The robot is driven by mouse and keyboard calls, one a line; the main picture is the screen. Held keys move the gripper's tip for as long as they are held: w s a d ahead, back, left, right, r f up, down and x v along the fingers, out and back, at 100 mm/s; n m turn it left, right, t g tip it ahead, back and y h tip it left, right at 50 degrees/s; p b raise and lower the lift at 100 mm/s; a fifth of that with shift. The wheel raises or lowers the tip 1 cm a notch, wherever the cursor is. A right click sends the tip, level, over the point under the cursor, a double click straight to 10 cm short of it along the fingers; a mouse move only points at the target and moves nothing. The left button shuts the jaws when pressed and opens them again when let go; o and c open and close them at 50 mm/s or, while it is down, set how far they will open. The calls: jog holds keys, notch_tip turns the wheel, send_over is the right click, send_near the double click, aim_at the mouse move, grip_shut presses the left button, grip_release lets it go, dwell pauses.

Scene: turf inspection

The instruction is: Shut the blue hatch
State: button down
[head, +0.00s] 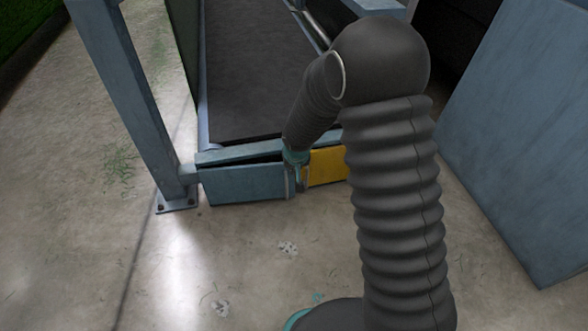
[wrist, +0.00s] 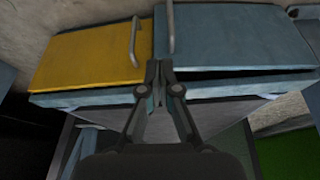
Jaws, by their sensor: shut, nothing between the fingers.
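The blue hatch (head: 244,184) is a flat panel low on the front of a blue-grey frame, left of the yellow hatch (head: 328,166). A dark gap shows along its top edge, so it stands slightly ajar. In the wrist view the blue hatch (wrist: 230,38) is on the right, with its metal handle (wrist: 171,28) near the yellow hatch (wrist: 88,55). The dark gap shows there along its lower edge. My gripper (head: 297,178) is shut and empty at the seam between the hatches. In the wrist view my gripper (wrist: 158,68) overlaps the blue hatch's near corner; I cannot tell whether they touch.
A blue-grey post (head: 130,95) with a bolted foot stands left of the blue hatch. A dark belt-like surface (head: 262,70) lies behind the hatches. A large blue-grey panel (head: 525,150) stands at the right. The concrete floor (head: 250,265) in front is clear.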

jog(key=w+a+f+b, duration=0.1)
jog(key=w+f, duration=0.6)
jog(key=f, duration=0.1)
jog(key=shift+f, duration=0.15)
jog(key=shift+w, duration=0.1)
